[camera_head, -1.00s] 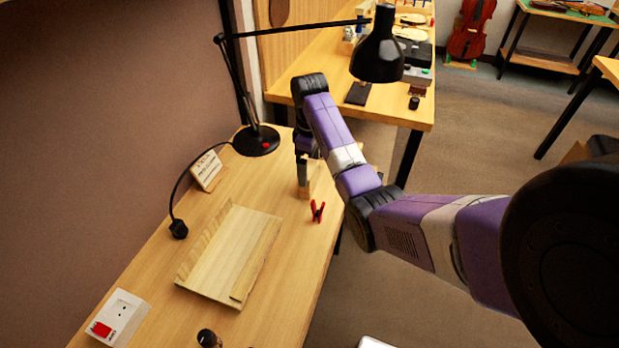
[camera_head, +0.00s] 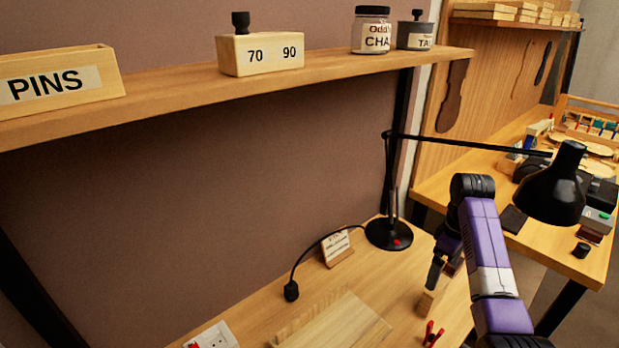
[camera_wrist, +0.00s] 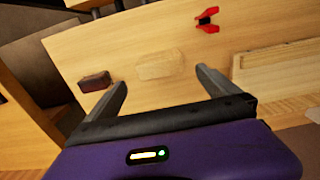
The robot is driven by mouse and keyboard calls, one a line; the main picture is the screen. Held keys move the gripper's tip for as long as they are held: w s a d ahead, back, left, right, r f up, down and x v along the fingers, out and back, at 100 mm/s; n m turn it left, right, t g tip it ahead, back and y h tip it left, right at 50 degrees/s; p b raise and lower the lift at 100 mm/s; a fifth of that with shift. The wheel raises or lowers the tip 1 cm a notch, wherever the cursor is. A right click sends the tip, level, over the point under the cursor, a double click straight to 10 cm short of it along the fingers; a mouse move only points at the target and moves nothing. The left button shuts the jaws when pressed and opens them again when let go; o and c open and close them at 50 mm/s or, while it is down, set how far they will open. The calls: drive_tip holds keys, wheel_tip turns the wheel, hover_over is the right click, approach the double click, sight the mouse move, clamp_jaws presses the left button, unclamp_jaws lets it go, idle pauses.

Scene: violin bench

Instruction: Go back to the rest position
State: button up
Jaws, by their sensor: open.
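My gripper (camera_wrist: 160,92) is open in the wrist view, with nothing between its two dark fingers. In the head view my gripper (camera_head: 436,272) points down over the right end of the workbench (camera_head: 265,320), close to a small wooden block (camera_head: 425,303). In the wrist view the pale wooden block (camera_wrist: 161,64) lies on the bench beyond the fingertips, apart from them. A dark reddish-brown block (camera_wrist: 95,82) lies to its left. A red clamp (camera_head: 432,334) stands on the bench near the block, and it also shows in the wrist view (camera_wrist: 207,20).
A black desk lamp (camera_head: 389,234) stands behind my gripper, its arm reaching right to the shade (camera_head: 553,190). A wooden tray (camera_head: 340,325) lies left of the clamp. A shelf (camera_head: 180,90) with labelled containers runs above. A second bench (camera_head: 440,190) stands behind.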

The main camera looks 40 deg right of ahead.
drive_tip(key=w+d+r+m+t+h, duration=0.35)
drive_tip(key=w+t+h, duration=0.3)
drive_tip(key=w, duration=0.45)
drive_tip(key=s+a+f+m+t, duration=0.15)
drive_tip(key=a+t, duration=0.55)
drive_tip(key=a, duration=1.1)
drive_tip(key=s+a+r+n+t+y+b, duration=0.1)
drive_tip(key=s+a+r+t, duration=0.15)
drive_tip(key=s+a, duration=0.8)
drive_tip(key=s+a+r+t+y+b, duration=0.1)
drive_tip(key=s+a+r, duration=0.2)
drive_tip(key=s+a, duration=0.7)
drive_tip(key=s+a+f+n+g+y, duration=0.2)
drive_tip(key=s+a, duration=0.5)
drive_tip(key=s, duration=0.4)
drive_tip(key=shift+s+a+n+y+b, duration=0.35)
drive_tip(key=shift+n+y, duration=0.25)
drive_tip(key=shift+y, duration=0.65)
